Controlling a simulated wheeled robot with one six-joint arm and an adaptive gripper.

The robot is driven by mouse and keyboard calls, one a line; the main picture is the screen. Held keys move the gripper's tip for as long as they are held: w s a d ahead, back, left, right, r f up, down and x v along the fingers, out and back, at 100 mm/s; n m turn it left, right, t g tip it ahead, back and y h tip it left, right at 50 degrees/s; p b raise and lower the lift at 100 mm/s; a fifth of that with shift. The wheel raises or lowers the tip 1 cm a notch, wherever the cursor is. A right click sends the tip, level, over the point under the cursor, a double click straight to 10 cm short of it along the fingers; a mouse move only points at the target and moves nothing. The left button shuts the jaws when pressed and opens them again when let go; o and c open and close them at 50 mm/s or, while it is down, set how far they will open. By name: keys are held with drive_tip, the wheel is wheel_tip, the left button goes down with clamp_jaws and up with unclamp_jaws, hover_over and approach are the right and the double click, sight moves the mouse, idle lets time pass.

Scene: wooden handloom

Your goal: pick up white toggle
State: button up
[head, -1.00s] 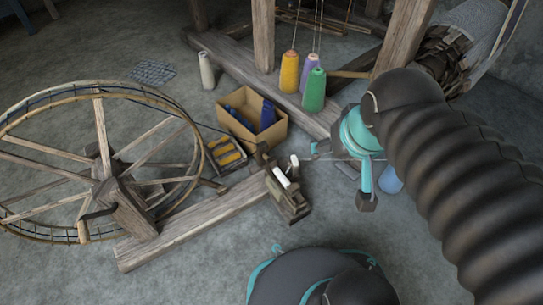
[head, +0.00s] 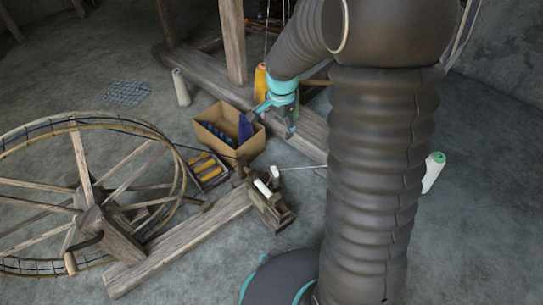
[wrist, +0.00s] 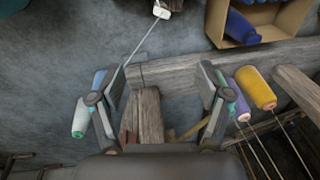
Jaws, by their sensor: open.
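A small white toggle (head: 275,171) sits at the end of a thin, pale cord beside the wooden spindle stand in the head view. It also shows in the wrist view (wrist: 161,12) at the top edge, with the cord running down from it toward my left finger. My gripper (head: 275,119) is open and empty in the head view, to the upper right of the cardboard box's near corner and above the toggle in the picture. In the wrist view, the fingers of my gripper (wrist: 160,86) are spread wide over a wooden beam, and the toggle lies beyond them.
A cardboard box (head: 250,150) with blue cones and a tray of yellow bobbins (head: 208,171) stand left of my gripper. A white bobbin (head: 262,187) is on the spindle stand (head: 274,212). A spinning wheel (head: 84,178) fills the left. Yellow (wrist: 256,88) and purple cones stand near my right finger.

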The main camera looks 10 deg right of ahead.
sight(274, 171)
drive_tip(key=w+f+m, duration=0.1)
drive_tip(key=f, duration=0.8)
drive_tip(key=w+f+m+g, duration=0.1)
drive_tip(key=w+f+m, duration=0.1)
drive_tip(key=f, duration=0.7)
drive_tip(key=w+f+m+b, duration=0.1)
drive_tip(key=w+f, duration=0.1)
drive_tip(key=f, duration=0.8)
drive_tip(key=shift+f+m+g, duration=0.1)
drive_tip(key=shift+m+g, duration=0.2)
drive_tip(key=shift+m, duration=0.1)
drive_tip(key=c, duration=0.8)
